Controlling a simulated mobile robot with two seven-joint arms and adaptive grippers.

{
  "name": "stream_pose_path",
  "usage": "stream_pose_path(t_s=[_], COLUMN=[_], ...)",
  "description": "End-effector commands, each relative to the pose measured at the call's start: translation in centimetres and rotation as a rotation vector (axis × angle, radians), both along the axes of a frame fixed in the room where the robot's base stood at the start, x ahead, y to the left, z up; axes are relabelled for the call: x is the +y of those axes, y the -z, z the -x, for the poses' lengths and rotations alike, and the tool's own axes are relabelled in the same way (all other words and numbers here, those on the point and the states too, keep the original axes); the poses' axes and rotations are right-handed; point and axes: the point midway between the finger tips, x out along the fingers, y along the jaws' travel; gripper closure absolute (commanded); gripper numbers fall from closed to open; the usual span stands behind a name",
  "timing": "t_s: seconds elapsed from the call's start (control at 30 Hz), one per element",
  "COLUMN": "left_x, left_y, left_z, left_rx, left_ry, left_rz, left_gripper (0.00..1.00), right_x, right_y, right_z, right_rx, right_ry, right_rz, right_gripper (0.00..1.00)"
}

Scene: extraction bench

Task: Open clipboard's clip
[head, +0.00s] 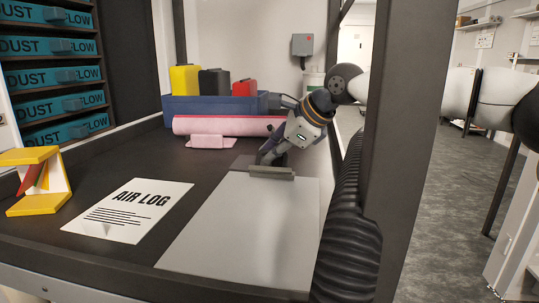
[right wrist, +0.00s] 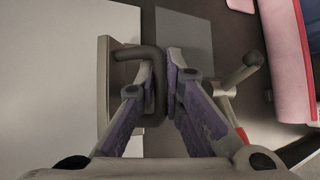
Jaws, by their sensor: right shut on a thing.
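The clipboard (head: 235,235) is a pale grey board lying flat on the dark bench. Its clip (head: 272,174) is a grey bar across the far end, and it also shows in the right wrist view (right wrist: 103,85). My right gripper (head: 268,158) reaches down from the right at that clip. In the right wrist view its purple-padded fingers (right wrist: 163,75) are shut on the clip's dark bent lever (right wrist: 140,52). The fingers hide part of the lever, and I cannot tell how far the clip is raised. My left gripper is not in view.
An "AIR LOG" sheet (head: 133,211) lies left of the clipboard. A yellow stand (head: 38,205) is at far left. A pink roll (head: 225,125) and a blue bin (head: 180,108) with coloured cases stand behind. A black ribbed hose (head: 345,240) and dark post (head: 405,150) bound the right side.

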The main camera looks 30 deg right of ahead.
Motion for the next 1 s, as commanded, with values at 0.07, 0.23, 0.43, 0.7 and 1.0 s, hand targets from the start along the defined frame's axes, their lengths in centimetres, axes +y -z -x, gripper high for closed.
stream_pose_path(t_s=[0.07,0.23,0.43,0.7,1.0], left_x=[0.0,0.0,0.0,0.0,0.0], left_y=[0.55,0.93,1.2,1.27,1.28], left_z=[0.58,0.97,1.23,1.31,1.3], left_rx=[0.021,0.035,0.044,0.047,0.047], left_ry=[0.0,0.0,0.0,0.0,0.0], left_rz=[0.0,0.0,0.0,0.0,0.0], left_gripper=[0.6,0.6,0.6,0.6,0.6], right_x=[-0.06,-0.15,-0.2,-0.24,-0.24], right_y=[0.98,1.04,1.15,1.12,1.13], right_z=[-0.19,-0.24,-0.26,-0.23,-0.22], right_rx=[0.041,0.08,0.108,0.12,0.12], right_ry=[0.0,-0.002,-0.003,-0.003,-0.003], right_rz=[-0.02,-0.047,-0.065,-0.072,-0.072], right_gripper=[1.0,1.0,1.0,1.0,0.76])
